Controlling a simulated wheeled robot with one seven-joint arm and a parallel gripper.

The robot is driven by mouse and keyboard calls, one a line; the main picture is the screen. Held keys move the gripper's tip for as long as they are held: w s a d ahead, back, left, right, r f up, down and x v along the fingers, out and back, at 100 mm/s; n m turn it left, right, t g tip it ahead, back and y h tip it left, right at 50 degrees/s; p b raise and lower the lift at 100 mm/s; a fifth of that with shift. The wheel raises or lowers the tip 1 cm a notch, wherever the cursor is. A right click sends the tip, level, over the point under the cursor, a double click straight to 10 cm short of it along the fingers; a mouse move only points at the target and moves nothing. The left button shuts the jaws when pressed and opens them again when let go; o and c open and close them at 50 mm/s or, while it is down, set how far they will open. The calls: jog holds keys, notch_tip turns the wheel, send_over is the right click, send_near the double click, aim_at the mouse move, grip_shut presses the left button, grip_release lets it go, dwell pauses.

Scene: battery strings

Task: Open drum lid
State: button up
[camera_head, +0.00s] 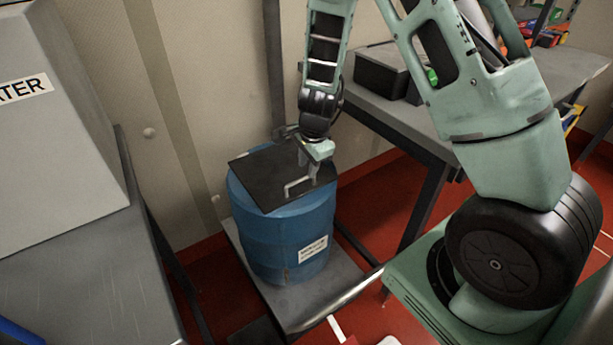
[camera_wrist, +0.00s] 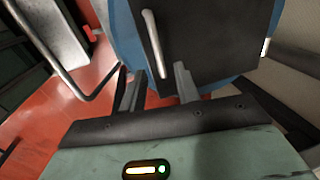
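A blue drum (camera_head: 280,238) with a white label stands in the middle of the head view. A dark square lid (camera_head: 262,172) lies flat on top of it and looks closed. A pale bar handle (camera_head: 298,186) sits on the lid near its front right edge. My gripper (camera_head: 308,168) is just above the lid beside the handle. In the wrist view my gripper (camera_wrist: 158,73) has its two fingers apart with nothing held. The handle (camera_wrist: 152,43) lies ahead, roughly between the finger lines. I cannot tell whether a finger touches the lid (camera_wrist: 205,40).
The drum stands on a low grey platform (camera_head: 345,285) with a metal rail. A grey workbench (camera_head: 385,105) with a dark box (camera_head: 382,72) is behind on the right. A grey cabinet (camera_head: 60,150) stands on the left. The wall (camera_head: 220,60) is close behind the drum.

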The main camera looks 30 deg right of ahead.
aim_at(305, 177)
jog(key=shift+w+f, duration=0.2)
jog(key=shift+f, duration=0.6)
jog(key=shift+w+f, duration=0.15)
jog(key=shift+f, duration=0.65)
grip_shut()
jog(key=shift+r, duration=0.1)
